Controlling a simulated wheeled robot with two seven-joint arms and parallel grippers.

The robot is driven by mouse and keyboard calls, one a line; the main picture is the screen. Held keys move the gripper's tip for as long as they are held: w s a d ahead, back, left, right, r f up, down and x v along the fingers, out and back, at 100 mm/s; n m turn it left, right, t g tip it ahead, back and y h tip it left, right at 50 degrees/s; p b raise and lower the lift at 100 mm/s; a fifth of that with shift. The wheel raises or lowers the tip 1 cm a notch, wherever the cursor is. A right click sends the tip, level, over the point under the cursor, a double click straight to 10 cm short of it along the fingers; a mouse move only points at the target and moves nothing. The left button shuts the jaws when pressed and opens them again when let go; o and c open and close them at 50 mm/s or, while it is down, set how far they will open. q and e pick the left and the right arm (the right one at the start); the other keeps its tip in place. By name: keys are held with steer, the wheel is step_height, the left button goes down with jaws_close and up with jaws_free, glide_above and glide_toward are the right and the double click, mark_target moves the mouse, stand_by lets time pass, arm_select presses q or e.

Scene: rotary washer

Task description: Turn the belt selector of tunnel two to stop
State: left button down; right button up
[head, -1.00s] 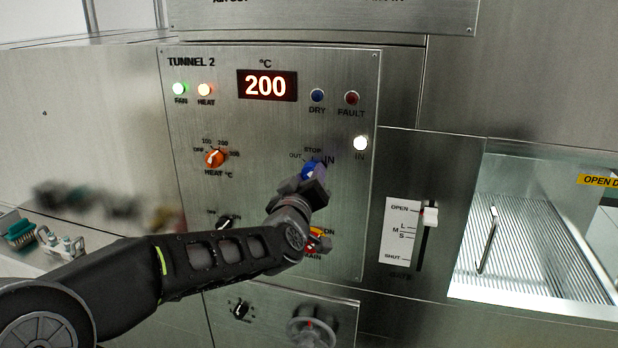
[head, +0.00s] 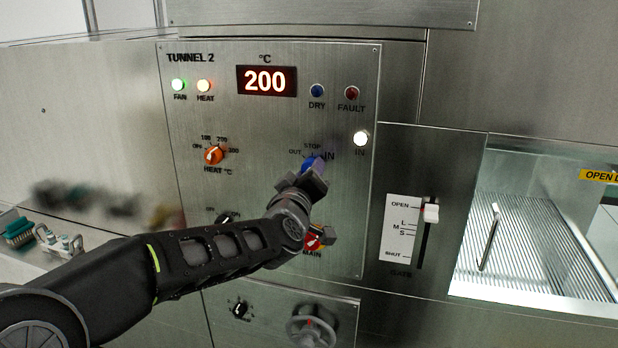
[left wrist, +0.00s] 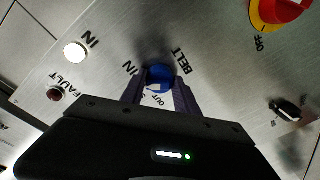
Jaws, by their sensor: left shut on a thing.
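The blue belt selector knob (head: 308,163) is on the Tunnel 2 panel, below its OUT, STOP and IN marks. My left gripper (head: 309,174) is at the knob and partly covers it. In the left wrist view, its two fingers (left wrist: 158,92) are shut on the blue knob (left wrist: 160,75), one on each side. The BELT and IN labels show beside it. The knob's pointer is mostly hidden, so I cannot tell its exact setting. The IN lamp (head: 361,138) is lit white. My right gripper is not in view.
The orange heat knob (head: 213,155) is left of the selector. The red MAIN switch (head: 313,241) is below, close to my left wrist. A gate slider (head: 430,213) is to the right. The display (head: 266,81) reads 200.

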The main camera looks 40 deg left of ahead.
arm_select(q)
steer(key=shift+n+b, duration=1.7)
steer(key=shift+n, duration=1.7)
steer(key=c, duration=0.9)
jaws_free()
steer(key=shift+r, duration=0.1)
steer(key=v, duration=0.7)
steer(key=shift+s+d+r, duration=0.1)
steer(key=shift+s, duration=0.3)
